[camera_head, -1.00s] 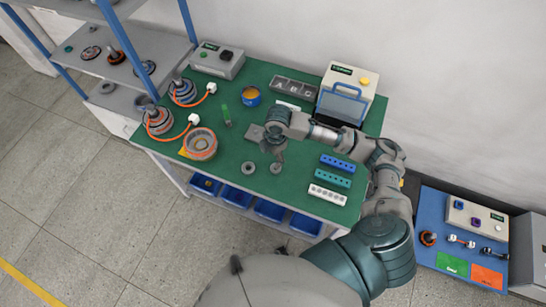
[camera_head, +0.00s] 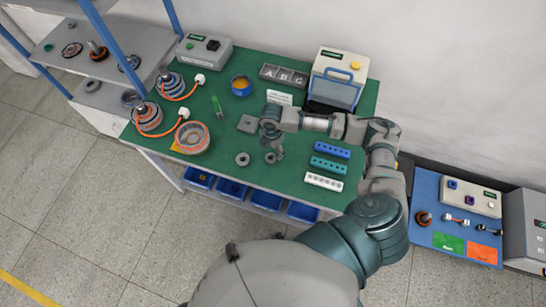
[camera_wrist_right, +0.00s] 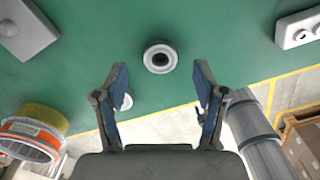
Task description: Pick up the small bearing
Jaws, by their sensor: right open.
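Two small grey metal rings lie on the green table mat, a left one (camera_head: 243,159) and a right one (camera_head: 270,157). I cannot tell for sure which is the small bearing. My right gripper (camera_head: 279,151) points down just above and beside the right ring, jaws open and empty. In the right wrist view, a flanged ring (camera_wrist_right: 160,57) lies between and beyond the open fingertips (camera_wrist_right: 160,69). A second round piece (camera_wrist_right: 126,101) is partly hidden behind the left finger. My left gripper is out of view.
An orange-and-grey stator ring (camera_head: 192,137) stands to the left. A grey plate (camera_head: 247,123) lies behind the rings. Blue, teal and white hole blocks (camera_head: 324,181) lie to the right. The table's front edge is near the rings.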

